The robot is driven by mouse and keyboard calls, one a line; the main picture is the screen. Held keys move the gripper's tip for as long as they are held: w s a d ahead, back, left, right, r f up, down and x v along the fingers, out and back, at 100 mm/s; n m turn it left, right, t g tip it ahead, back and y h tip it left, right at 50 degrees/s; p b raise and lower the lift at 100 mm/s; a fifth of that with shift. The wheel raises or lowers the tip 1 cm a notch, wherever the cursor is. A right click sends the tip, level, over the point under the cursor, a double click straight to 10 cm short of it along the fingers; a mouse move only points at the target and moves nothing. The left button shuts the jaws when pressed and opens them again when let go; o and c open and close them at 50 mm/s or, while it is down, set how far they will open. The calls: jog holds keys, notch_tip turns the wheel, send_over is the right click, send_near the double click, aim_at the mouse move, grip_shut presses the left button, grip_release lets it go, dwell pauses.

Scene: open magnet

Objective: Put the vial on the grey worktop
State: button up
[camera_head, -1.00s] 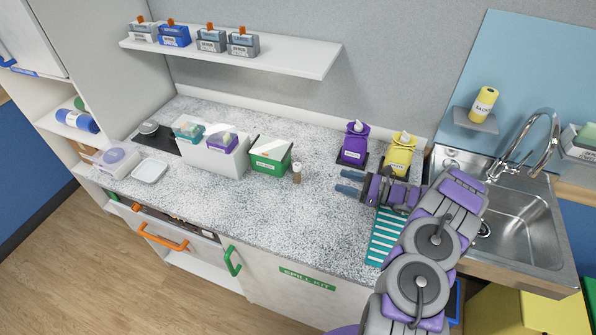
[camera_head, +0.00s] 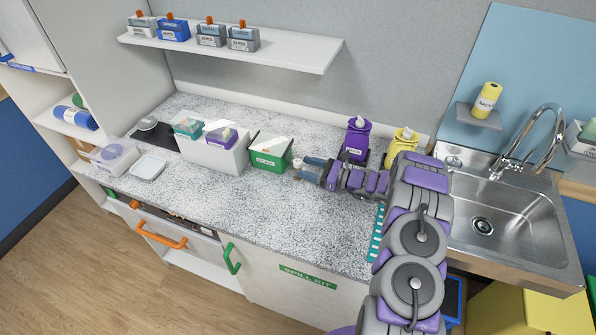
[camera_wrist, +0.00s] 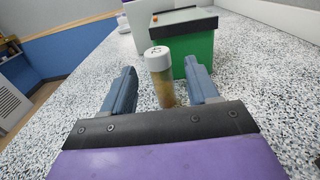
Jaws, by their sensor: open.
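The vial (camera_wrist: 161,78) is a small upright cylinder with a white cap and a brownish body. It stands on the speckled grey worktop (camera_head: 220,207). In the wrist view it is between the two blue-grey fingers of my gripper (camera_wrist: 160,88), closer to the right finger; I cannot tell whether it touches. The fingers are open. In the head view my gripper (camera_head: 307,169) reaches left over the worktop, and the vial's white cap (camera_head: 297,163) shows at the fingertips; the fingers hide most of its body.
A green box (camera_head: 270,152) stands just behind and left of the vial. A white bin (camera_head: 213,153) is further left. Purple (camera_head: 356,139) and yellow (camera_head: 402,145) containers stand behind my arm. A teal striped rack (camera_head: 376,235) is partly hidden.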

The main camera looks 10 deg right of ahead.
aim_at(298, 166)
jog(key=shift+f+b+x, duration=0.2)
jog(key=shift+b+x, duration=0.1)
jog(key=shift+x, duration=1.65)
jog(key=shift+c, duration=0.2)
grip_shut()
